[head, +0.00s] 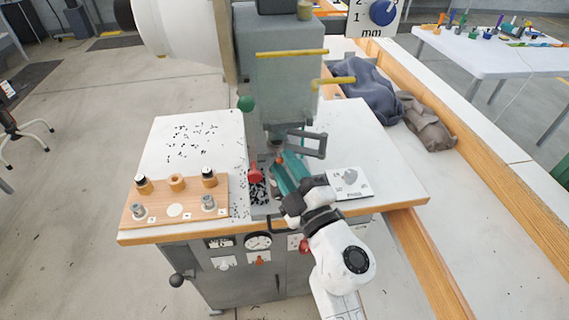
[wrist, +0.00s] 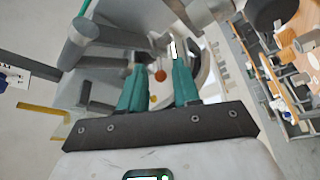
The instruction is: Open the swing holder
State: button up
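The press (head: 285,85) is a grey machine in the middle of the head view. A dark grey open-frame bracket (head: 308,143), which looks like the swing holder, sticks out to the right at its lower part. A similar grey frame (wrist: 105,63) shows at the left in the wrist view. My gripper (head: 284,165) has teal fingers and is just below the bracket. In the wrist view my gripper (wrist: 160,75) is open, fingers apart. Whether it touches the knob I cannot tell.
A wooden block (head: 175,208) with several pegs stands at the front left of the white worktop (head: 215,130). A red part (head: 254,173) stands left of my gripper. Yellow bars (head: 290,53) stick out of the press above.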

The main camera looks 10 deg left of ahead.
jog(key=shift+w+a+r, duration=0.1)
jog(key=shift+w+a, duration=0.25)
jog(key=shift+w, duration=0.05)
grip_shut()
dwell(0.4)
